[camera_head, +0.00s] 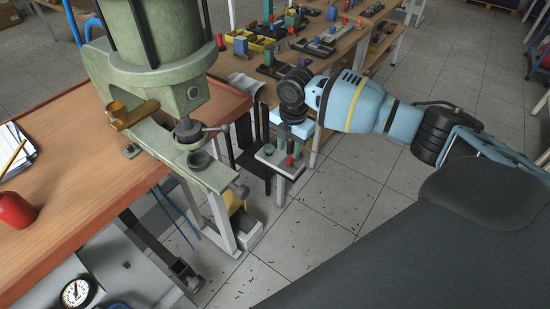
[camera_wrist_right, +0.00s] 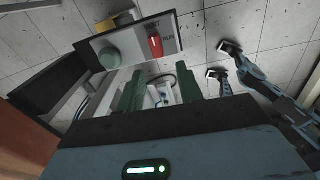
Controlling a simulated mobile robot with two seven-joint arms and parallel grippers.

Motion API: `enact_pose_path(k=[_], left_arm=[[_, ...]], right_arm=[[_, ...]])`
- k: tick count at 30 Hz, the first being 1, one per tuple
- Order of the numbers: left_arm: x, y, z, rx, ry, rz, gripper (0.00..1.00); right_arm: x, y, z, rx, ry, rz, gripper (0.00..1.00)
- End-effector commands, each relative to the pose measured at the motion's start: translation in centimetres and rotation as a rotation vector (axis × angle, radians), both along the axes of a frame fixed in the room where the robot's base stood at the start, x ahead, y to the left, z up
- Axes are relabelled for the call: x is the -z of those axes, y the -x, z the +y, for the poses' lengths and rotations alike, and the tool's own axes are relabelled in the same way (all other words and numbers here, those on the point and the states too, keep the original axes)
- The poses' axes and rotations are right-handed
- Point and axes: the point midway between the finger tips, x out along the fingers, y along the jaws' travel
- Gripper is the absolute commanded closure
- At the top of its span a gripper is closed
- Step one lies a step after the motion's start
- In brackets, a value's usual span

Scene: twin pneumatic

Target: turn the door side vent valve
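The door side vent valve shows as a red lever (camera_wrist_right: 155,43) on a pale plate (camera_wrist_right: 172,27) marked VENT and RUN in the right wrist view. It also shows as a small red piece (camera_head: 290,160) on a small panel (camera_head: 268,160) in the head view. A round green button (camera_wrist_right: 109,58) sits beside it on the same panel. My right gripper (camera_wrist_right: 162,85) is open, its two green-padded fingers apart with nothing held between them. In the head view my right gripper (camera_head: 291,132) is just above the panel, its fingertips partly hidden. My left gripper is not identifiable.
A green press (camera_head: 165,60) stands on the wooden bench (camera_head: 90,185) left of the panel. A red object (camera_head: 15,210) is on that bench and a gauge (camera_head: 75,292) below. A second bench (camera_head: 340,62) behind holds several parts. Tiled floor (camera_head: 335,205) is open at right.

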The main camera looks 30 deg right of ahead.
Motion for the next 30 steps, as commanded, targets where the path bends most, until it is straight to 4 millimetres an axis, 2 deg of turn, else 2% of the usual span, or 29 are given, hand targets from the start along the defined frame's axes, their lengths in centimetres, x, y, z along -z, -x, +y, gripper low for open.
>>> enact_pose_path(k=[1,6,13,17,24,30], left_arm=[[0.3,0.1,0.0,0.0,0.001,0.004,0.29],[0.5,0.1,-0.1,0.001,0.001,0.006,0.29],[0.5,0.2,-0.1,0.0,0.002,0.006,0.29],[0.6,0.2,-0.2,-0.001,0.003,0.009,0.29],[1.0,0.5,-0.2,-0.001,0.003,0.016,0.29],[1.2,0.8,-0.2,-0.001,0.003,0.023,0.29]], right_arm=[[-0.8,-0.3,-1.0,-0.008,0.012,0.007,0.64],[-2.6,-0.6,-2.4,-0.031,0.029,0.028,0.64],[-2.6,-0.6,-2.5,-0.035,0.029,0.031,0.64],[-1.4,-0.6,-2.5,-0.034,0.029,0.032,0.64],[2.2,-0.5,-2.5,-0.034,0.029,0.033,0.64],[4.4,-0.6,-2.5,-0.033,0.029,0.03,0.64]])
